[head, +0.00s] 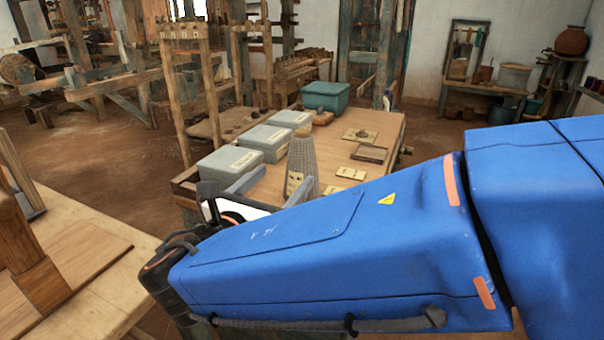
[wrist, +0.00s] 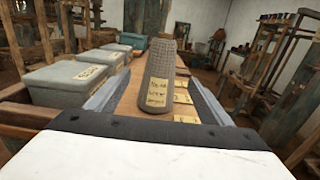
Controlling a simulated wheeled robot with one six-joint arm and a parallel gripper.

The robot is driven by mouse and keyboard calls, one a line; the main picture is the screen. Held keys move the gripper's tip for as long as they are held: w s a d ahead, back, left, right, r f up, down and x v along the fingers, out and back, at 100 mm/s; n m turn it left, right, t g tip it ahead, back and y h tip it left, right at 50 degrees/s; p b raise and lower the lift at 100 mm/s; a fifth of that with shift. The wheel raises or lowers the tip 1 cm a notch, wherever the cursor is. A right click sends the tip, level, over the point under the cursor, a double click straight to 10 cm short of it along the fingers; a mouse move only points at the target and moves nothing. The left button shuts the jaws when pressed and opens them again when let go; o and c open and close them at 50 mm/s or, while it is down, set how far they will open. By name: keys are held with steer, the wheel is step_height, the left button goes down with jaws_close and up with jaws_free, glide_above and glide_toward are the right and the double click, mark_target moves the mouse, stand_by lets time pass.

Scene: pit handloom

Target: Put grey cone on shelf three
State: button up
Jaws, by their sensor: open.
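A grey cone (head: 302,158) with a textured surface and a yellow handwritten label stands upright on a wooden table (head: 385,128). It also shows in the middle of the wrist view (wrist: 163,72). My gripper (head: 281,181) is open at the table's near end. In the wrist view its two grey fingers (wrist: 158,88) point toward the cone, one to each side of it. The cone appears between or just beyond the fingertips; I cannot tell whether either touches it. My blue arm hides the near right part of the table. No shelf is readable as number three.
Several grey lidded boxes (head: 231,165) line the table's left side, with a teal bin (head: 325,97) behind. Yellow cards and a small wooden frame (head: 370,153) lie right of the cone. A wooden rack (wrist: 270,60) stands at the right. Another table (head: 75,255) is at left.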

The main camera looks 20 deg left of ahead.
mark_target(302, 160)
steer(key=w, duration=0.7)
steer(key=w+d, duration=0.1)
steer(key=w, duration=0.2)
steer(key=shift+w, duration=0.2)
steer(key=c, duration=1.4)
